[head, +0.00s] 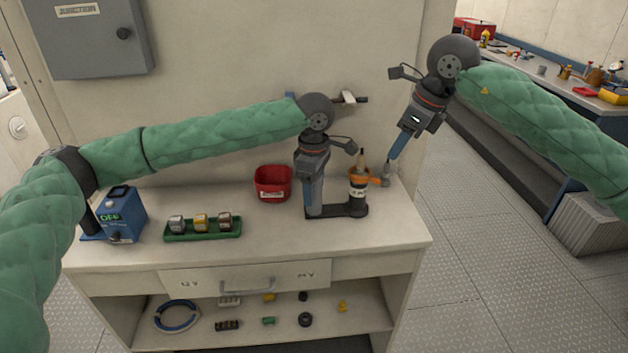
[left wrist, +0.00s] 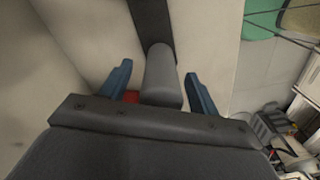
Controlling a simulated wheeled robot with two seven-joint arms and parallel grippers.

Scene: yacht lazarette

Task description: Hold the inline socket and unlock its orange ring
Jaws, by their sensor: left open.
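The inline socket (head: 357,192) stands upright on the bench, a dark body with a pale label. Its orange ring (head: 358,174) is near the top, and an orange piece sticks out to the right. A black bracket (head: 337,211) joins the socket's foot to a grey post. My left gripper (head: 313,208) points down at this post; in the left wrist view the grey post (left wrist: 163,78) stands between the open blue fingers (left wrist: 160,88). My right gripper (head: 388,174) slants down just right of the orange ring, near a small grey piece; its fingertips are too small to read.
A red bin (head: 272,184) stands left of my left gripper. A green tray (head: 203,236) with three small blocks and a blue box (head: 122,214) marked OFF are further left. A drawer (head: 245,279) and a shelf with loose parts lie below. The bench front is clear.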

